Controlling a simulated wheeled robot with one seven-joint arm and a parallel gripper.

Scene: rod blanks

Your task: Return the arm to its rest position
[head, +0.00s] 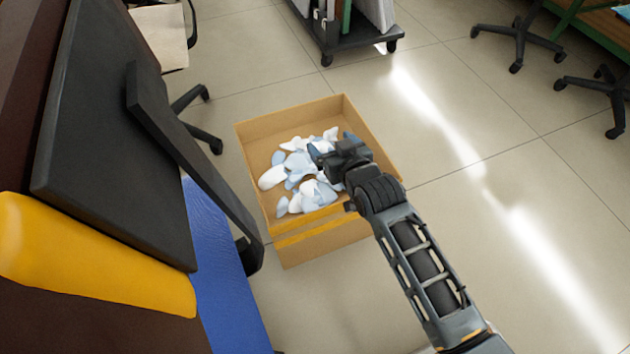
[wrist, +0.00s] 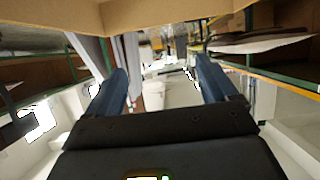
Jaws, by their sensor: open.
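My gripper (head: 330,150) is at the end of my arm, which reaches in from the lower right in the head view. It is over the cardboard box (head: 366,126), above the white and pale blue pieces inside. In the wrist view my gripper (wrist: 165,85) shows two dark blue fingers spread wide apart, with nothing between them. The wrist view looks out level across the room, with a tan edge along its top. The gripper hides part of the box's contents in the head view.
A dark monitor (head: 110,130), a yellow object (head: 90,255) and a blue mat (head: 218,270) are at the left. A wheeled cart (head: 350,35) stands behind the box. Office chair bases (head: 515,38) are at the upper right. The tiled floor (head: 520,190) right of the box is clear.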

